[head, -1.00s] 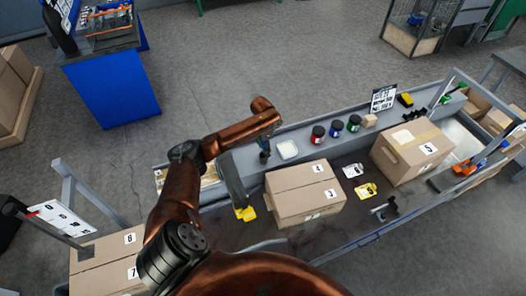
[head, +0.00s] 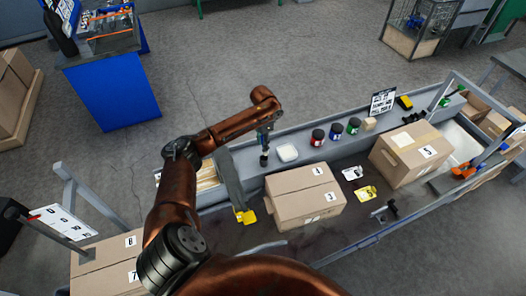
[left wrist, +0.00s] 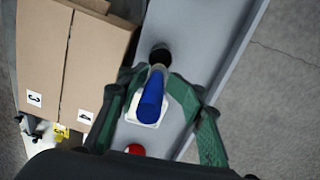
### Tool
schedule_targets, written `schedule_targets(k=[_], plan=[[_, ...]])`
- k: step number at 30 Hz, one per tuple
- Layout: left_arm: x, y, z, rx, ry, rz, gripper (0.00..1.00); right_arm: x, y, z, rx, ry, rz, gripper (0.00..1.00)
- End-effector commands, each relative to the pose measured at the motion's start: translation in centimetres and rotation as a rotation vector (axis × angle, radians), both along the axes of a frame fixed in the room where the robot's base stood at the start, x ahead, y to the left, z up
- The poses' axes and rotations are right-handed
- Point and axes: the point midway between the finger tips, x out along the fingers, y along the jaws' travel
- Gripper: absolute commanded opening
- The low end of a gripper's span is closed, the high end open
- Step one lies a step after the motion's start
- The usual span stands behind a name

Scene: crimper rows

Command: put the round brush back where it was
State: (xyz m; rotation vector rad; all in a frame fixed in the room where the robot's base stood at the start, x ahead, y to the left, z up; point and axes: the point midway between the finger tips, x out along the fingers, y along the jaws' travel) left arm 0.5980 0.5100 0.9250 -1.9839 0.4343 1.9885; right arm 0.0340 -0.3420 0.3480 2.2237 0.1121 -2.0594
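The round brush has a blue handle (left wrist: 151,98) and a round dark head (left wrist: 160,55) in the left wrist view. My left gripper (left wrist: 156,78) is shut on it, its green fingers on both sides of the handle. In the head view the brush (head: 264,159) hangs head down, roughly upright, from my left gripper (head: 264,134) over the grey shelf (head: 243,162), left of a white square dish (head: 288,152). I cannot tell whether the brush head touches the shelf. My right gripper is not in view.
Red (head: 318,137), blue (head: 336,131) and green (head: 354,125) jars stand on the shelf right of the dish. A carton (head: 300,190) labelled 3 and 4 is just in front; another carton (head: 412,153) is further right. A white sign (head: 383,101) stands behind.

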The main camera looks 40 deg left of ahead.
Motion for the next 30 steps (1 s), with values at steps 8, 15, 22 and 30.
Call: schedule_targets(k=[8,15,22,30], plan=[[0.2,0.0,3.7,0.002,-0.003,0.0,0.31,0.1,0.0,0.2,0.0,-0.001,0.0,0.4],[0.1,0.0,4.1,0.002,-0.003,0.0,0.31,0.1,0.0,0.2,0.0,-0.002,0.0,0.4],[0.2,0.0,4.1,0.003,-0.003,0.0,0.31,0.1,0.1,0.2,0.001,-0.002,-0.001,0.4],[0.2,0.0,4.1,0.003,-0.003,0.0,0.31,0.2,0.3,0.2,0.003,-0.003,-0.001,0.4]])
